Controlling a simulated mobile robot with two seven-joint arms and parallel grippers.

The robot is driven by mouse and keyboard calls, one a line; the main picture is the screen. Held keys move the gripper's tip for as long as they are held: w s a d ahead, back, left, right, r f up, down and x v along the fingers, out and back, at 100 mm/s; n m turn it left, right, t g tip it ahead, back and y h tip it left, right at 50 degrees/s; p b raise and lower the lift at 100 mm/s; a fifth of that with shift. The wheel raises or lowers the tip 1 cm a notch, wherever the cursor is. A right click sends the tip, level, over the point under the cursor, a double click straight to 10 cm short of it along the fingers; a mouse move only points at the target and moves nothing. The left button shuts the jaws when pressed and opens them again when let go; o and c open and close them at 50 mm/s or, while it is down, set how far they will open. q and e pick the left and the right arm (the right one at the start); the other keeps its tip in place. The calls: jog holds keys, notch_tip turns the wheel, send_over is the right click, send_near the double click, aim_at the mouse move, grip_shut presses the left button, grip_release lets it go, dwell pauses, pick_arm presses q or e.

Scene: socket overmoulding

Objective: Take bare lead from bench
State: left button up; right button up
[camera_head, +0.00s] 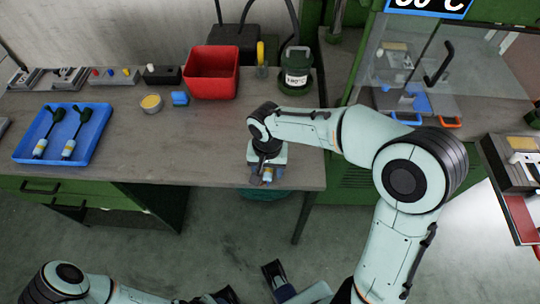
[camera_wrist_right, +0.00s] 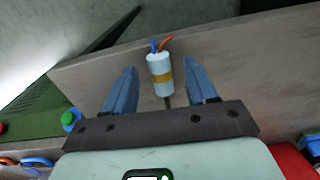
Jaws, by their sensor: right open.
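The bare lead (camera_wrist_right: 160,76) lies on the bench near its front edge. In the right wrist view it has a pale cylinder with a tan band, blue and orange wires at one end and a dark cable at the other. My right gripper (camera_wrist_right: 161,88) is open, its blue fingers on either side of the lead with gaps. In the head view the right gripper (camera_head: 266,176) points down at the front edge of the bench (camera_head: 215,145) and mostly hides the lead.
A blue tray (camera_head: 22,153) with two dark-handled leads lies on the bench at left. A red bin (camera_head: 212,73), a dark green pot (camera_head: 296,75) and small fixtures line the back. A glass-fronted machine (camera_head: 400,55) stands at right. Open bench lies left of the gripper.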

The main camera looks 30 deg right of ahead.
jog(key=shift+f, duration=0.7)
grip_shut()
jog(key=shift+r, duration=0.1)
